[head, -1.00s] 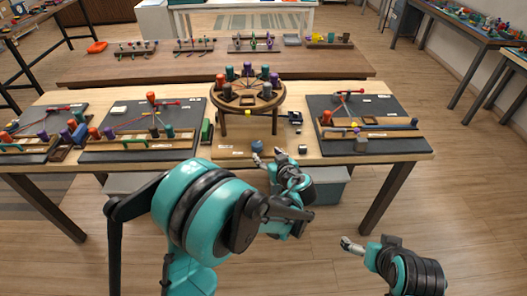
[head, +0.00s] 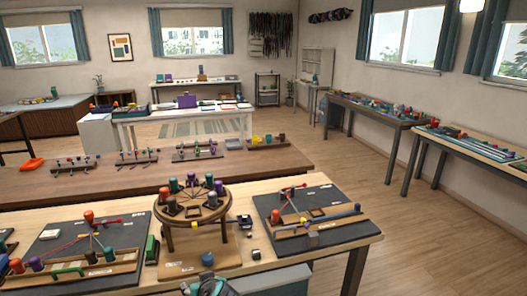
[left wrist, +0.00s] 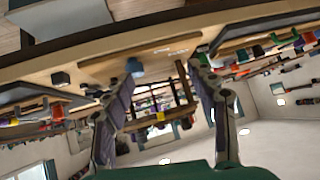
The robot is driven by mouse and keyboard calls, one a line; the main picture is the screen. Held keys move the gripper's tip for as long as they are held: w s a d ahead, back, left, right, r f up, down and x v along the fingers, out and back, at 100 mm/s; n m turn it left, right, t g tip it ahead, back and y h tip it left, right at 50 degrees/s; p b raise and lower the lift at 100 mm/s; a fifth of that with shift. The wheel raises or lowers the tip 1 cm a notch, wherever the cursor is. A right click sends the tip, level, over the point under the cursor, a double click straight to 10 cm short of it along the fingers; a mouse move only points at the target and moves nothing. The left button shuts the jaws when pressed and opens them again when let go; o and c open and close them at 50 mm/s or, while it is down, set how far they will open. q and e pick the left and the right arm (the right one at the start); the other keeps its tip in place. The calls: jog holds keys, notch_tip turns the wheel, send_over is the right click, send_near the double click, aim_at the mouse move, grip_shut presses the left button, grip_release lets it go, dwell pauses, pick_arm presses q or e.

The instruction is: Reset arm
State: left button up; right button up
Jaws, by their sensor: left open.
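My left gripper (left wrist: 164,77) is open in the left wrist view, its two fingers spread wide with nothing held between them. That view is turned over, with the table edge at the top. The round braiding stand (left wrist: 160,122) shows beyond the fingers, and a small blue piece (left wrist: 134,66) shows near the left fingertip. In the head view only a bit of my left arm shows at the bottom edge. The round stand (head: 190,203) with its coloured bobbins stands on the front table, with the blue piece (head: 207,259) in front of it. My right gripper is out of view.
Dark boards with cords and pegs lie left (head: 92,245) and right (head: 310,217) of the stand on the front table (head: 345,250). A brown table (head: 120,190) stands behind it. Side tables (head: 372,112) line the right wall. The floor (head: 430,235) at right is clear.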

pick_arm(q)
jog(key=s+d+m+g+h, duration=0.1)
jog(key=s+m+h, duration=0.3)
jog(key=s, duration=1.4)
jog(key=shift+s+m+h, duration=0.3)
jog(key=shift+s+h, duration=0.1)
jog(key=shift+h, duration=0.4)
